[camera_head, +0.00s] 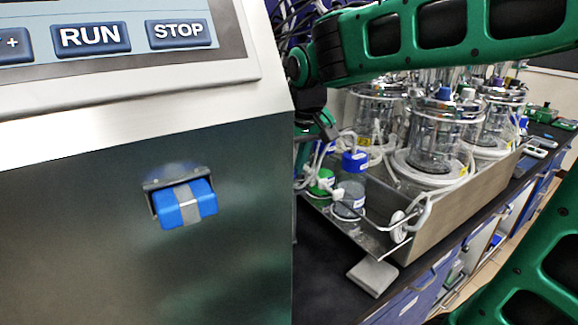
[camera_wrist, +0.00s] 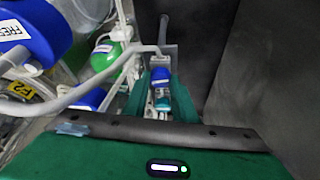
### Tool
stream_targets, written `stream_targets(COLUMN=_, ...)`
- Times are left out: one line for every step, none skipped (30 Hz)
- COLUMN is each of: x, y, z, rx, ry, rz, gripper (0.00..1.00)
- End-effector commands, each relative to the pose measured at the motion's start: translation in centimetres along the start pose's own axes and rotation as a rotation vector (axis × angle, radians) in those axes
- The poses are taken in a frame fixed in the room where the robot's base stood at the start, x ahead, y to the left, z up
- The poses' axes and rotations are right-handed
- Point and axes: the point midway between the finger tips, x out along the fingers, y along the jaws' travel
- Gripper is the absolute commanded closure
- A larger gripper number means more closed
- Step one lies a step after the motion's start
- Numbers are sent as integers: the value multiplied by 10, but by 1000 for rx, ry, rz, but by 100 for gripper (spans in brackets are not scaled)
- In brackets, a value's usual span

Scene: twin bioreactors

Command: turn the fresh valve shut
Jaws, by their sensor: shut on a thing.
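In the wrist view my gripper (camera_wrist: 158,98) has its two green fingers closed around a small blue and white part (camera_wrist: 161,84), which I take to be the fresh valve. A grey bar stands up behind this part, and a pale tube runs in to it from the left. At the upper left is a bottle with a blue cap (camera_wrist: 22,32) and a label that reads in part "FRES". In the head view my arm reaches left past the console edge; I cannot make out the fingers or the held valve there.
A console (camera_head: 120,240) with RUN and STOP buttons and a blue block (camera_head: 185,203) fills the left of the head view. A metal tray (camera_head: 455,215) holds glass vessels; a blue-capped bottle (camera_head: 352,185) stands at its near end. In the wrist view, a dark wall (camera_wrist: 275,80) is close right.

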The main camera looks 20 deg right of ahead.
Motion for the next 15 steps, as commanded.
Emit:
stream_targets(x=-1, y=0, z=-3, rx=28, ry=8, rz=11, gripper=98)
stream_targets(x=-1, y=-1, z=-3, rx=45, ry=8, rz=18, gripper=98)
stream_targets(x=-1, y=-1, z=-3, rx=65, ry=8, rz=27, gripper=98)
stream_targets(x=-1, y=-1, z=-3, rx=81, ry=8, rz=32, gripper=98)
stream_targets(x=-1, y=-1, z=-3, rx=94, ry=8, rz=38, gripper=98)
stream_targets(x=-1, y=-1, z=-3, rx=111, ry=8, rz=45, gripper=98)
stream_targets(x=-1, y=-2, z=-3, rx=122, ry=8, rz=49, gripper=98)
stream_targets(x=-1, y=-2, z=-3, rx=132, ry=9, rz=53, gripper=98)
stream_targets(x=-1, y=-2, z=-3, rx=144, ry=9, rz=59, gripper=98)
stream_targets(x=-1, y=-2, z=-3, rx=153, ry=9, rz=62, gripper=98)
stream_targets(x=-1, y=-2, z=-3, rx=160, ry=9, rz=64, gripper=98)
stream_targets(x=-1, y=-2, z=-4, rx=167, ry=9, rz=67, gripper=98)
stream_targets(x=-1, y=-2, z=-4, rx=172, ry=9, rz=69, gripper=98)
stream_targets(x=-1, y=-2, z=-4, rx=177, ry=9, rz=71, gripper=98)
stream_targets(x=-1, y=-2, z=-4, rx=182, ry=9, rz=73, gripper=98)
